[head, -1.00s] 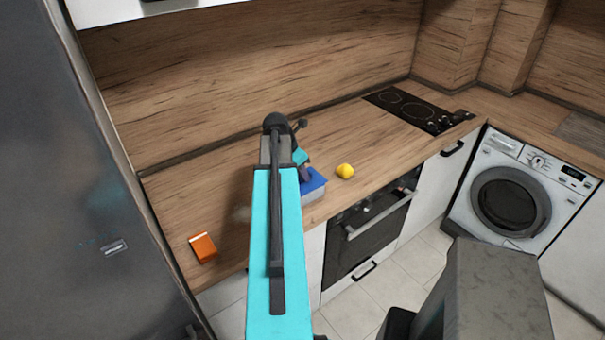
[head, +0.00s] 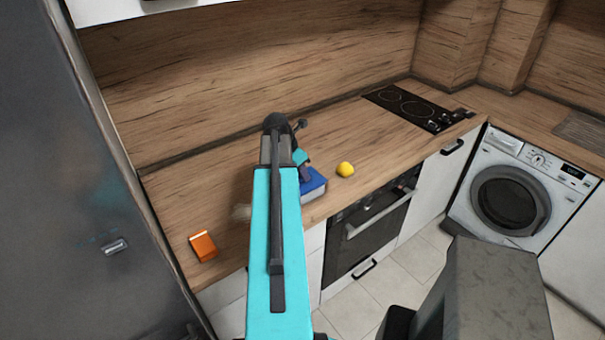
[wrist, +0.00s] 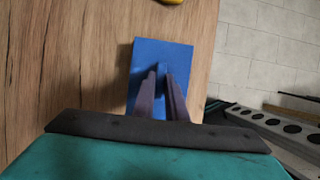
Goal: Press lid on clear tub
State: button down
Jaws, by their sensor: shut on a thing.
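A flat blue lid (head: 316,184) lies level near the counter's front edge, to the right of my arm. It also shows in the wrist view (wrist: 146,55), where a raised blue grip stands at its middle. The pale wall of the clear tub (head: 314,196) shows as a thin band under the lid; the rest of the tub is hidden by the lid and my arm. My gripper (wrist: 161,73) is shut on the lid's raised grip, from above. I cannot tell whether the lid is fully seated on the rim.
A lemon (head: 345,170) lies just right of the lid. An orange box (head: 203,246) stands at the counter's front left. The hob (head: 410,107) is further right; the counter between is clear.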

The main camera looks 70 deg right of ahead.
dwell(0.8)
jog(key=c, duration=1.7)
grip_release()
jog(key=shift+o, duration=0.4)
jog(key=o, duration=0.4)
jog(key=shift+r+p, duration=0.8)
jog(key=shift+r, duration=2.65)
